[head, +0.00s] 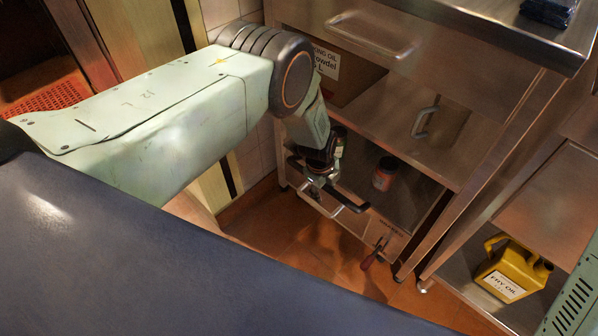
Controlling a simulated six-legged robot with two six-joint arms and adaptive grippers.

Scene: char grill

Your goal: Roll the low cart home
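What looks like the low cart (408,205) is a steel deck low in the bay under the counter, with a red-brown can (384,173) standing on it. A silver handle (334,211) shows at its front edge, partly hidden by my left gripper. My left gripper (322,187) points down at this front edge, its dark fingers spread apart on either side of the handle. I cannot tell whether they touch it. A red-handled tool or lever (371,257) hangs at the front edge, to the right of the gripper. My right gripper is not in view.
A yellow oil jug (511,270) stands on a low shelf at the right. Tiled floor (290,235) is open in front of the deck.

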